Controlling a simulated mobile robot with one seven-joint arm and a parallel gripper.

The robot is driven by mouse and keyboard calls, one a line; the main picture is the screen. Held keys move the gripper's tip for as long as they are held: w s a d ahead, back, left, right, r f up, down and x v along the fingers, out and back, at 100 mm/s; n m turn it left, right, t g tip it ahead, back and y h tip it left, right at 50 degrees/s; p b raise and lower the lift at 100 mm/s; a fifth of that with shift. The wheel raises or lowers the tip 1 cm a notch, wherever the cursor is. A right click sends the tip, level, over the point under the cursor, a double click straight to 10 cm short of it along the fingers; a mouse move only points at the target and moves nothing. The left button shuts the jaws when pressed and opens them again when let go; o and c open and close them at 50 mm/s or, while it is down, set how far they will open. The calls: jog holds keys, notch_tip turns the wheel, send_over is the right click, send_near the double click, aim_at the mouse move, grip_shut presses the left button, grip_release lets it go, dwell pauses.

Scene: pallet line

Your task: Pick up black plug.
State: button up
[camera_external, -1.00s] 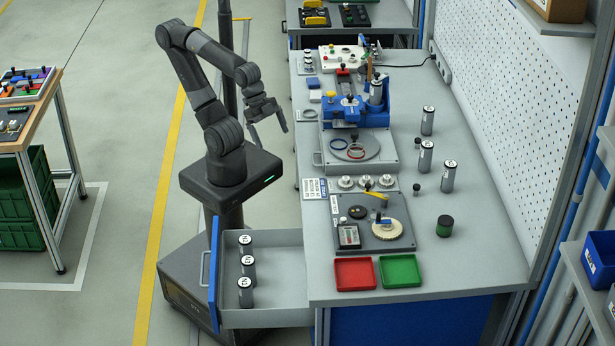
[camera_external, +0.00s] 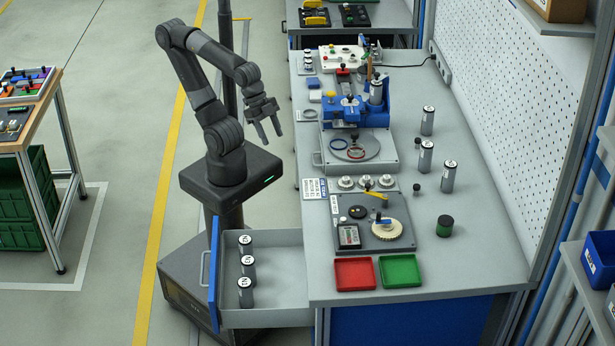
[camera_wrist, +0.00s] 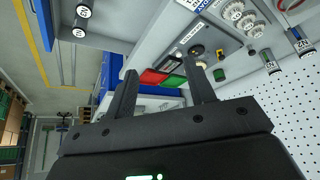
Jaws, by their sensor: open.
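Two small black plug-like pieces stand on the grey bench in the external view. I cannot tell which is the black plug. A black disc (camera_external: 357,212) also lies on the grey tray. My gripper (camera_external: 272,136) is open and empty, in the air left of the bench, apart from all these pieces. In the wrist view my gripper (camera_wrist: 163,68) shows its two fingers spread with nothing between them.
A red tray (camera_external: 355,287) and a green tray (camera_external: 400,285) sit at the bench's near edge. An open drawer (camera_external: 275,240) holds several cylinders. A blue fixture (camera_external: 350,112), standing cylinders (camera_external: 448,177) and a dark green-banded jar (camera_external: 445,226) occupy the bench. Its right middle is mostly clear.

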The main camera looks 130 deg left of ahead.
jog(key=shift+w, duration=0.1)
jog(key=n+g+y, duration=0.2)
jog(key=n+y, duration=0.1)
jog(key=n, duration=0.4)
send_over(415, 185)
jog(key=s+d, duration=0.2)
jog(key=s, duration=0.1)
notch_tip(415, 185, down, 13)
jog(key=x, duration=0.4)
jog(key=shift+w+f, duration=0.1)
jog(key=shift+f, duration=0.15)
jog(key=shift+x, duration=3)
jog(key=shift+d, duration=0.15)
jog(key=c, duration=1.1)
